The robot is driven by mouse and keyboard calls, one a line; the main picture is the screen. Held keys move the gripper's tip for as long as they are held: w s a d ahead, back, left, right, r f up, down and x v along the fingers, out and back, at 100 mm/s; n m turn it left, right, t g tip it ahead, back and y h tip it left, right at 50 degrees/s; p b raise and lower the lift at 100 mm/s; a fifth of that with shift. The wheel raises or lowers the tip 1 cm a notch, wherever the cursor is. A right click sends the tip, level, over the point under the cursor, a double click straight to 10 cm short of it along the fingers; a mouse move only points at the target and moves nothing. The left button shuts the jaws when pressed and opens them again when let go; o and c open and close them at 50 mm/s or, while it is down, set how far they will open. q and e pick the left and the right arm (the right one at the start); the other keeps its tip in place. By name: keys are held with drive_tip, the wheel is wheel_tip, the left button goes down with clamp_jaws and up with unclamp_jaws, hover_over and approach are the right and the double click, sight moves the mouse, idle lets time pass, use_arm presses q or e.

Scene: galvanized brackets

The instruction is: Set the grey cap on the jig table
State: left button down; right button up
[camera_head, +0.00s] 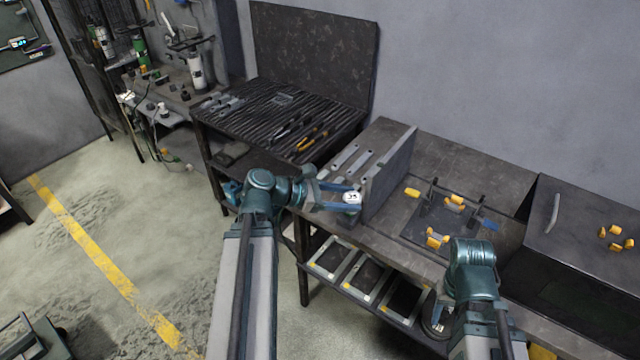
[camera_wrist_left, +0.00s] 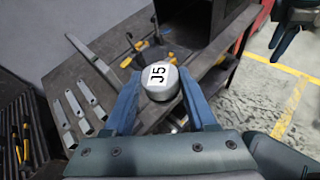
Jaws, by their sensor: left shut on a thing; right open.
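The grey cap (camera_head: 352,197) is a short round piece with a white label on top; the label reads J5 in the left wrist view (camera_wrist_left: 160,80). My left gripper (camera_head: 345,198) is shut on its sides and holds it upright in front of the bench. The jig table (camera_head: 463,167) is the dark bench top on the right, with a black fixture plate (camera_head: 422,222) and orange-handled clamps (camera_head: 437,238). My right gripper (camera_head: 488,225) is open; only a blue part shows beyond its wrist, near the fixture plate, and the rest is hidden.
A raised metal plate (camera_head: 390,174) stands beside the cap, with slotted brackets (camera_head: 350,158) left of it. A dark box (camera_head: 580,230) stands at the right. A slatted bench (camera_head: 270,110) with tools is at the left. Shallow trays (camera_head: 365,278) lie on the shelf below.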

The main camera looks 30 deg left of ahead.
use_arm(q)
drive_tip(key=w+a+f+n+t+y+b, duration=0.1)
drive_tip(key=w+a+f+n+y+b, duration=0.2)
drive_tip(key=f+b, duration=0.6)
drive_tip(key=w+a+f+n+t+y+b, duration=0.2)
drive_tip(key=a+f+b, duration=0.4)
drive_tip(key=f+b, duration=0.4)
drive_tip(key=shift+w+a+n+t+y, duration=0.15)
drive_tip(key=shift+w+n+t+y, duration=0.15)
drive_tip(key=shift+w+n+y, duration=0.6)
use_arm(e)
wheel_tip(320, 180, down, 19)
drive_tip(key=shift+a, duration=0.15)
use_arm(q)
drive_tip(key=shift+w+f, duration=0.1)
drive_tip(key=shift+w, duration=0.15)
use_arm(e)
drive_tip(key=shift+f, duration=0.1)
